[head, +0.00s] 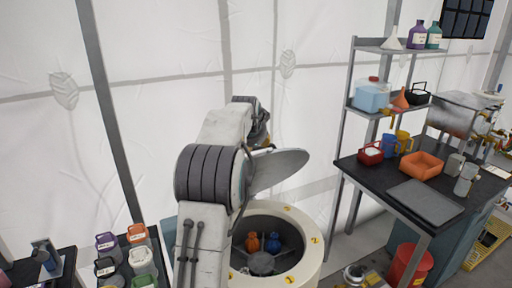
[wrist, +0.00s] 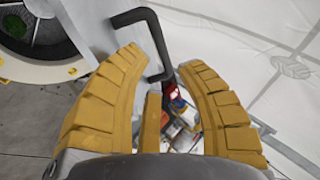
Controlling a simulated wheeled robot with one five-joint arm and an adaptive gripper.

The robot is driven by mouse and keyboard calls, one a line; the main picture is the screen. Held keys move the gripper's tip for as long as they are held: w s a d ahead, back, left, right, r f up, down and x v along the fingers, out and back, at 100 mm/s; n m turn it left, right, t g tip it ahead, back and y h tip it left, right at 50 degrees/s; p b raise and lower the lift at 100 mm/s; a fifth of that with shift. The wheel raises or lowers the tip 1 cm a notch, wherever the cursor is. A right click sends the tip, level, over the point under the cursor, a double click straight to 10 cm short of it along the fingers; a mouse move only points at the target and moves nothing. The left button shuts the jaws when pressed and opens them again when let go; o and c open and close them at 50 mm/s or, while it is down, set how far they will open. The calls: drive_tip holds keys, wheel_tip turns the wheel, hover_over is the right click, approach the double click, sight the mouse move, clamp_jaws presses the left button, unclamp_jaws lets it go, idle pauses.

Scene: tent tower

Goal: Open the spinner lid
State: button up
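The spinner (head: 315,252) is a round cream drum with yellow marks, low in the head view behind my arm. Its top is open, showing an orange bottle (head: 252,242) and a blue bottle (head: 273,243) inside. The grey lid (head: 280,168) stands raised and tilted above it, partly hidden by my arm. In the wrist view the lid (wrist: 95,22) carries a black bent handle (wrist: 152,30). My gripper (wrist: 160,62) has its yellow fingers apart, with the handle's lower end between or just beyond the tips; contact is unclear. My arm mostly hides the gripper in the head view.
A dark table (head: 445,205) at the right holds an orange bin (head: 421,166) and a grey tray. A shelf rack (head: 349,95) stands behind it. Several bottles (head: 140,262) stand at the lower left. A white tent wall (head: 165,110) is close behind the spinner.

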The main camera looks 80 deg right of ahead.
drive_tip(key=shift+v, duration=2.25)
